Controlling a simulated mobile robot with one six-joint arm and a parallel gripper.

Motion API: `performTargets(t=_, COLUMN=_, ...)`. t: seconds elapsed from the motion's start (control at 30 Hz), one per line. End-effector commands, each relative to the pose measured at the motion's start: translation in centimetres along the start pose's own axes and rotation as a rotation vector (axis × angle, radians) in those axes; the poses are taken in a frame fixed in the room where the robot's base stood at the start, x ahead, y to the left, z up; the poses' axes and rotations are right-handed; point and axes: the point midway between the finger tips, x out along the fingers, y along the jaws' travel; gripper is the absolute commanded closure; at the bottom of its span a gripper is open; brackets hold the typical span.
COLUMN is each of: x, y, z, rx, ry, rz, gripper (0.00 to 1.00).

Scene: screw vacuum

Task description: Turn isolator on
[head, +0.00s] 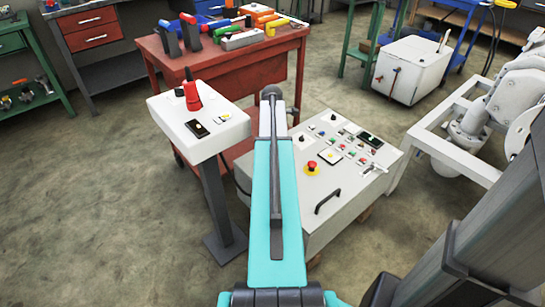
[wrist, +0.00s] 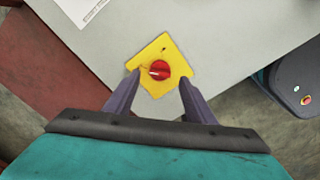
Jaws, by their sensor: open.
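The isolator is a red round knob (wrist: 159,70) on a yellow square plate (wrist: 163,48), on a pale grey panel (wrist: 215,30) in the wrist view. A white mark on the knob points toward the left. My gripper (wrist: 160,83) is open, with one dark finger on each side of the yellow plate's lower part. The knob lies between and slightly beyond the fingertips; I cannot tell whether they touch the panel. The head view shows my teal arm reaching forward, with the gripper and isolator hidden.
A grey control cabinet (head: 345,205) with buttons, a red emergency stop (head: 311,167) and a black handle (head: 327,201) stands right of my arm. A red table (head: 235,75) with tools stands behind.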

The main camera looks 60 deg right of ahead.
Motion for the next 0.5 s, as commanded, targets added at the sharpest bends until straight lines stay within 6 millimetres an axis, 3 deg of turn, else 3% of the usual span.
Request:
performTargets(t=0.2, x=2.8, y=0.0, z=0.0, rx=0.001, ry=0.0, rz=-0.001, gripper=0.5)
performTargets(t=0.5, x=3.8, y=0.0, z=0.1, rx=0.001, ry=0.0, rz=-0.001, gripper=0.5)
